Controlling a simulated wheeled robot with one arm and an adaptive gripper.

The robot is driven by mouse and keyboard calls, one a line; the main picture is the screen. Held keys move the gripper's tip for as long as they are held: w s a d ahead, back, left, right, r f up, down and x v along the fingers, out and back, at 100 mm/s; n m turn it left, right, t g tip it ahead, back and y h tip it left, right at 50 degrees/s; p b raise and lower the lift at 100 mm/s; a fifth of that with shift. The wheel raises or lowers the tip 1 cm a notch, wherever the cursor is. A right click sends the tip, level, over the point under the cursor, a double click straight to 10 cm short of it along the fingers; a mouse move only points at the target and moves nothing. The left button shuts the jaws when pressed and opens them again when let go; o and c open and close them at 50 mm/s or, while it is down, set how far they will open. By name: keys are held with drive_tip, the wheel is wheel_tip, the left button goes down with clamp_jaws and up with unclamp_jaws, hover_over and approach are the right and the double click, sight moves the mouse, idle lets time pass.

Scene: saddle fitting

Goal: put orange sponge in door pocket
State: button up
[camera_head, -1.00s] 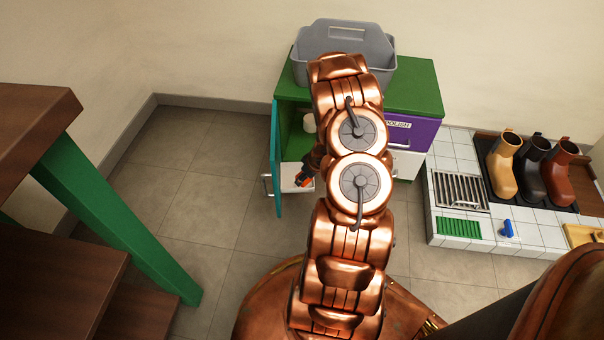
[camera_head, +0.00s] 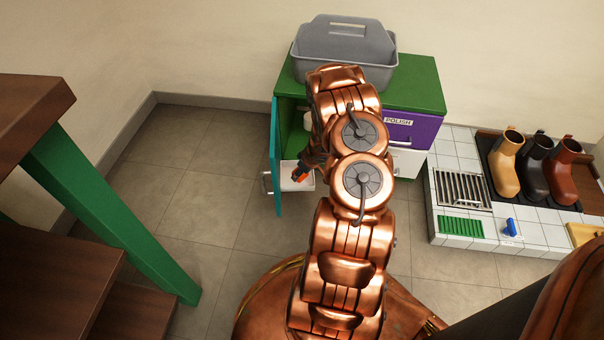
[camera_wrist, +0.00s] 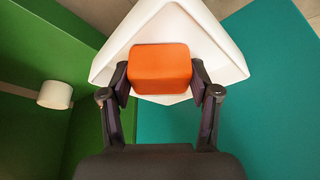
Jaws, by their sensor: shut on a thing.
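The orange sponge (camera_wrist: 160,69) is a small block held between the two fingers of my gripper (camera_wrist: 161,84) in the wrist view. The white door pocket (camera_wrist: 225,55) lies behind and around the sponge in that view; I cannot tell whether the sponge is inside its rim. In the head view the sponge (camera_head: 297,178) shows as a small orange patch over the pocket (camera_head: 306,186), beside the open teal door (camera_head: 275,160). My arm hides part of the gripper there.
The green cabinet (camera_head: 420,85) carries a grey caddy (camera_head: 345,48) on top and a purple drawer marked POLISH (camera_head: 420,131). A white cylindrical item (camera_wrist: 56,94) stands inside the cabinet. Boots (camera_head: 535,165) stand on the tiled bench at right. Brown steps (camera_head: 75,275) stand at left.

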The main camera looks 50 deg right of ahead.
drive_tip(key=o, duration=0.8)
drive_tip(key=shift+r, duration=0.1)
